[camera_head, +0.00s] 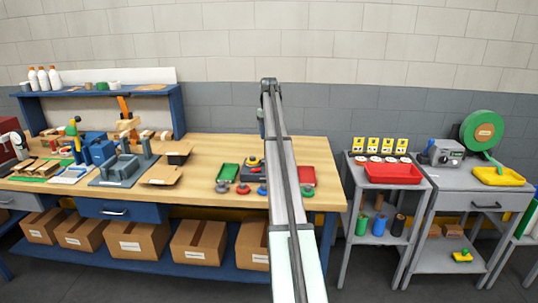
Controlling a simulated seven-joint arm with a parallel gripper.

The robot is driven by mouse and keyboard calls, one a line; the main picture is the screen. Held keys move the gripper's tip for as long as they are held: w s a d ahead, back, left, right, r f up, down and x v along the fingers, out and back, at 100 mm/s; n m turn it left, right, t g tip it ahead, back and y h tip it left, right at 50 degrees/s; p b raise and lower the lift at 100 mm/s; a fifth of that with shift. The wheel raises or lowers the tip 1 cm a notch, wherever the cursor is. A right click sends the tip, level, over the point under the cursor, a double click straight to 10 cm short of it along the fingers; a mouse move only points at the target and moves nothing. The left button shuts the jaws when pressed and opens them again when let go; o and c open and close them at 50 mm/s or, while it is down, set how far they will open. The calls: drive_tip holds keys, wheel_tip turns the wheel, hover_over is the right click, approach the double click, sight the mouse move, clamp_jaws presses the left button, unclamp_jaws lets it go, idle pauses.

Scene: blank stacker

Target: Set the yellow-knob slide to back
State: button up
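A small dark device (246,173) sits on the wooden workbench between a green tray and my arm. Small yellow parts (254,161) show on top of it, and red and blue round knobs stand in front. My arm rises through the middle of the view and covers part of the bench beside the dark device.
A green tray (228,171) and a red tray (306,176) lie on the bench. A grey fixture (122,169) and an open carton (160,176) stand to the left. A grey cart with a red bin (393,173) is at right. The bench's front strip is mostly clear.

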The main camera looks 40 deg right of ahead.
wheel_tip(320, 180, down, 10)
drive_tip(key=shift+f, duration=0.1)
idle(0.4)
clamp_jaws()
idle(0.4)
